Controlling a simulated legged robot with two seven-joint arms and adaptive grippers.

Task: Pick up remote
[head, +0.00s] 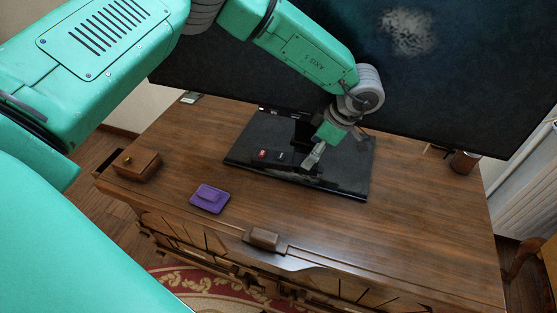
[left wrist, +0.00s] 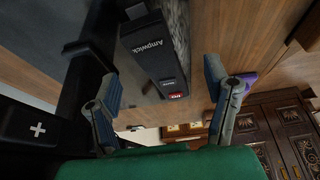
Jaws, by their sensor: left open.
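The black remote (head: 276,157) with a red button at its left end lies on the glossy black TV base in the head view. In the left wrist view the remote (left wrist: 155,48), marked "Ampwick", lies ahead, its red-button end toward me and between the two fingers. My left gripper (head: 313,156) is low over the TV base, at the remote's right end in the head view. In the left wrist view the gripper (left wrist: 160,72) is open, with its fingers spread to either side and nothing held. My right gripper is not in view.
The TV base (head: 340,187) stands on a wooden cabinet top (head: 400,220), below the large TV screen (head: 450,80). A purple object (head: 209,198), a small wooden box (head: 137,165), a brown block (head: 263,239) and a brown cup (head: 463,162) sit around it. The cabinet's front right is clear.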

